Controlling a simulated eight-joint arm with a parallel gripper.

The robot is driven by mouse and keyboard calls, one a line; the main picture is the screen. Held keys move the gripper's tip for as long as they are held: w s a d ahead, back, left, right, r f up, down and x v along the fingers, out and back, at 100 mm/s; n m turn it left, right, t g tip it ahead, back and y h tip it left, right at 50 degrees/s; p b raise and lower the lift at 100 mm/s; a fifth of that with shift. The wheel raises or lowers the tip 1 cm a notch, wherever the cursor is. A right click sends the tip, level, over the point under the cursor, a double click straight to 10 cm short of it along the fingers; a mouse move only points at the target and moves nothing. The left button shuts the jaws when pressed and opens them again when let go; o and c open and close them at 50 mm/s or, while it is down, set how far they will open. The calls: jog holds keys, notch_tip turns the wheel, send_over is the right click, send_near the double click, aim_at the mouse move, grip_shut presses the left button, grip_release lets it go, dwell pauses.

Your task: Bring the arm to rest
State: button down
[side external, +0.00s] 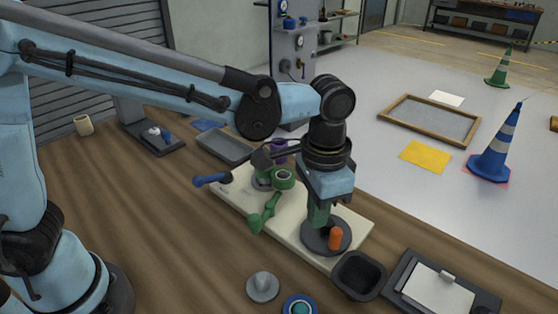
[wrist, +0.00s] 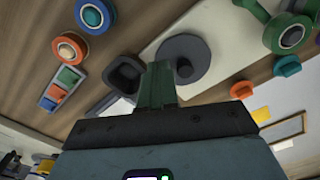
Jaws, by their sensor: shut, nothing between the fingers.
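My gripper (side external: 319,222) points down over the cream board (side external: 228,200) on the wooden bench, its green fingers just above or at a dark grey disc (side external: 345,247). In the wrist view my gripper (wrist: 157,72) has its green fingers together with nothing between them. The grey disc (wrist: 200,51) with its round knob lies beyond the fingertips there. I cannot tell whether the fingers touch the disc. My arm is stretched out over the bench.
A green handled piece (side external: 264,214), a green ring (side external: 283,179) and a blue-handled lever (side external: 210,180) are on or beside the board. A black square cup (side external: 359,276), a grey knob (side external: 263,287) and a blue ring (side external: 300,307) stand in front.

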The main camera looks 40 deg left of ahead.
jog(key=shift+r, duration=0.25)
jog(key=s+a+r+n+t, duration=0.1)
jog(key=s+a+n+t, duration=0.1)
jog(key=a, duration=0.8)
jog(key=s+a+r+n+t, duration=0.1)
jog(key=s+a+n+t, duration=0.2)
jog(key=a, duration=0.8)
jog(key=shift+s+a+n+t, duration=0.25)
jog(key=shift+n+t, duration=0.25)
jog(key=shift+t, duration=0.6)
